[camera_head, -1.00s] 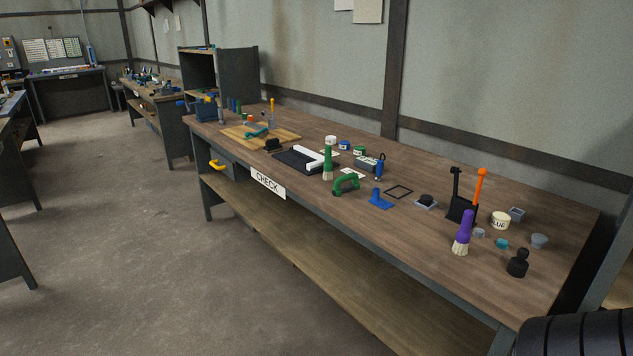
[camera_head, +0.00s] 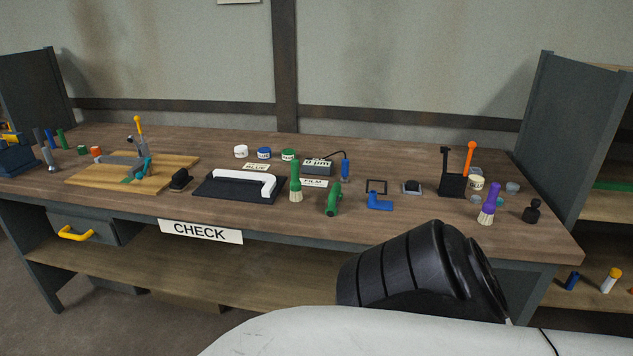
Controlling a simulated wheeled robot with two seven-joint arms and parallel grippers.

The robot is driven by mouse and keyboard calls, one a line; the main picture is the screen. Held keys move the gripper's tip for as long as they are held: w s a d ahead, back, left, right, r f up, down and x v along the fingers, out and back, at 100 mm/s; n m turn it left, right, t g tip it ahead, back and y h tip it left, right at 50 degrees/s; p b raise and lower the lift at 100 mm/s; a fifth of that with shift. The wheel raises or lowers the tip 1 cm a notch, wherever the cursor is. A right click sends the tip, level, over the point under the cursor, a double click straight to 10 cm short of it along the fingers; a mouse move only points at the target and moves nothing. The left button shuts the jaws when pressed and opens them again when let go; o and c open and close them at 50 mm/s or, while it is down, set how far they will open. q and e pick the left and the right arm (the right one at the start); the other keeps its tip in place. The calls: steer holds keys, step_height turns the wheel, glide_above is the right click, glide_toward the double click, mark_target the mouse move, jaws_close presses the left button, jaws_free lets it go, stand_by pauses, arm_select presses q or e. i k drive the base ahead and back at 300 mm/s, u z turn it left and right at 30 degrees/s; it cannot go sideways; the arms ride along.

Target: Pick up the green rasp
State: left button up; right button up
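A slim upright green tool (camera_head: 61,139) stands at the far left of the workbench, next to the blue vise. It may be the green rasp, but it is too small to tell. Other green things on the bench are a green-handled brush (camera_head: 295,185) standing on its pale bristles and a green curved piece (camera_head: 334,198), seen nearly end-on, to its right. Neither of my grippers is in view. A black and white part of my own body fills the bottom right, in front of the bench.
The workbench (camera_head: 130,211) spans the picture. A blue vise (camera_head: 15,158) stands at its left end, then a wooden board (camera_head: 88,179), a black tray (camera_head: 212,187), jars, a purple brush (camera_head: 490,205) and a black stand (camera_head: 452,186). A dark shelf unit (camera_head: 570,130) rises at right.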

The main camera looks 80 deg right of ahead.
mark_target(335, 195)
steer(key=z, duration=1.05)
steer(key=i, duration=1.15)
steer(key=z, duration=1.4)
steer(key=i, duration=0.15)
steer(key=z, duration=0.05)
